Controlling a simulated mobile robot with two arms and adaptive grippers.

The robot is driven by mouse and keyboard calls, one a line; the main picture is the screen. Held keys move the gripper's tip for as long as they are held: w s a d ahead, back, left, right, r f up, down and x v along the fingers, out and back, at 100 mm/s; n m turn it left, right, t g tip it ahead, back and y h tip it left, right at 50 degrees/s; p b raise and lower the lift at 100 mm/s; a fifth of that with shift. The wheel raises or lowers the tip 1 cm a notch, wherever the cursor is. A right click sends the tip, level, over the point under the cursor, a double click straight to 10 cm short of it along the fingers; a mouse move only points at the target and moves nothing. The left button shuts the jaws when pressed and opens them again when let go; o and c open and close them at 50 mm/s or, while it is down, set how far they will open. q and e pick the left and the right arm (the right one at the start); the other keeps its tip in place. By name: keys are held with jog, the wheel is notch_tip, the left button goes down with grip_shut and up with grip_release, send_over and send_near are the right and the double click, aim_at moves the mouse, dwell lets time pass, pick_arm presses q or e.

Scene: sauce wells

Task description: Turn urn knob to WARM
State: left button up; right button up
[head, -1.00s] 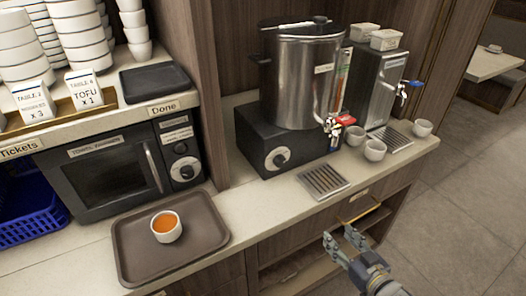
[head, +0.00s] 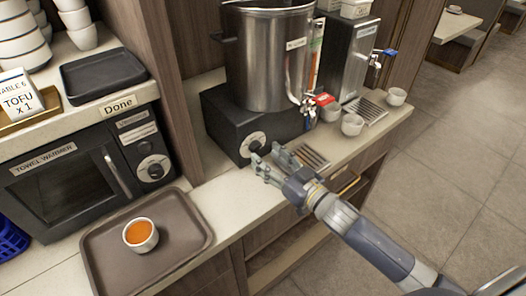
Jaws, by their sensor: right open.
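The urn (head: 268,58) is a tall steel pot on a black base (head: 222,118) at the back of the counter. Its knob (head: 253,142) is a round pale dial on the front of the base; the pointer setting is too small to read. My right gripper (head: 266,164) is open and empty, its fingers just below and in front of the knob, with no clear contact visible. My left gripper is not in view.
A drip grate (head: 309,157) lies partly behind my right gripper. A red-handled tap (head: 322,100) and small cups (head: 352,125) stand right of it. A tray (head: 186,229) with an orange-filled cup (head: 140,235) sits front left. The towel warmer (head: 68,188) is at left.

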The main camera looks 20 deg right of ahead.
aim_at(256, 148)
jog(key=shift+x, duration=1.35)
jog(key=c, duration=1.1)
